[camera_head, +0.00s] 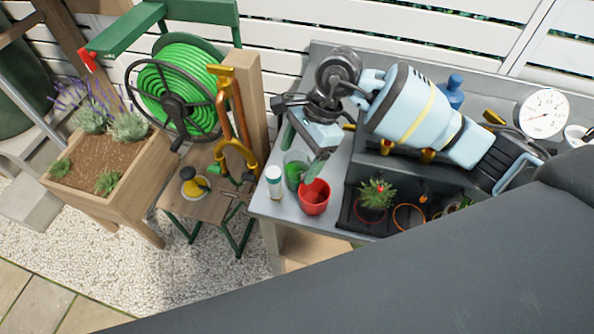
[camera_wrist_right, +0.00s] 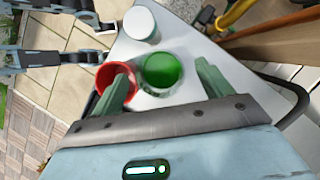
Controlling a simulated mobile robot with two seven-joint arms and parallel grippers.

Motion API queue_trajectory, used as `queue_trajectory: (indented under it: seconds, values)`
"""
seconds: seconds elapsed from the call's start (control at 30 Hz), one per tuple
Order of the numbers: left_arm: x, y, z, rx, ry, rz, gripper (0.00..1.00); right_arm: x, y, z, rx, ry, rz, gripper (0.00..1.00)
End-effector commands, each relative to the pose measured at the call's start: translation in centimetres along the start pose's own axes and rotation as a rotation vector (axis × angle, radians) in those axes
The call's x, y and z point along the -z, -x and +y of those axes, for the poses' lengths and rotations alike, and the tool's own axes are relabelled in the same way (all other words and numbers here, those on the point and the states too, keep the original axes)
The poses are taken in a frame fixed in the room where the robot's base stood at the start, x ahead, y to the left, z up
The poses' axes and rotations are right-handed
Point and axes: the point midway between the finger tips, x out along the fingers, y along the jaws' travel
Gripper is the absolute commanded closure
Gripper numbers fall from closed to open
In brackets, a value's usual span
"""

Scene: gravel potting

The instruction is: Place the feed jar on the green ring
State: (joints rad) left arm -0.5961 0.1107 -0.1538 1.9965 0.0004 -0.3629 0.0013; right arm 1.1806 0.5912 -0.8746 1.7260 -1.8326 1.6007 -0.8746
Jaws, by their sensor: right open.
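A small white jar with a pale lid and a teal band, which looks like the feed jar (camera_head: 274,182), stands upright at the bench's left corner. It also shows at the top of the right wrist view (camera_wrist_right: 140,22). My right gripper (camera_head: 302,156) is open, above a green cup (camera_head: 294,176) and beside the red pot (camera_head: 314,198). In the wrist view its green fingers are apart and empty, with the jar beyond them. I cannot clearly make out the green ring. Pale blue parts at the wrist view's upper left may be my left gripper; its jaws are unclear.
A black tray (camera_head: 352,222) to the right of the pot holds a plant (camera_head: 376,194) and an orange ring (camera_head: 409,217). A dial gauge (camera_head: 543,113) and a blue bottle (camera_head: 453,90) stand behind. A wooden post (camera_head: 247,105) and a stool with tools stand left of the bench.

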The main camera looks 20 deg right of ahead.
Motion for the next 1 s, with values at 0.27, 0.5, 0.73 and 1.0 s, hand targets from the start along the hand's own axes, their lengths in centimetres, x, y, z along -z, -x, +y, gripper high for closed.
queue_trajectory:
  seconds: [0.27,0.5,0.73,1.0]
  values:
    - [-0.44,0.24,0.05,-0.001,0.001,-0.009,0.64,-0.02,-0.38,-0.01,0.000,0.001,0.000,0.22]
    - [-0.70,0.33,0.09,-0.001,0.001,-0.014,0.64,0.00,-0.35,-0.01,0.000,0.001,0.000,0.52]
    - [-0.67,0.29,0.07,-0.001,0.001,-0.013,0.64,0.00,-0.34,-0.01,0.001,0.001,0.000,0.82]
    - [-0.44,0.15,0.03,0.000,0.000,-0.009,0.64,-0.03,-0.27,-0.04,0.002,0.001,0.000,0.99]
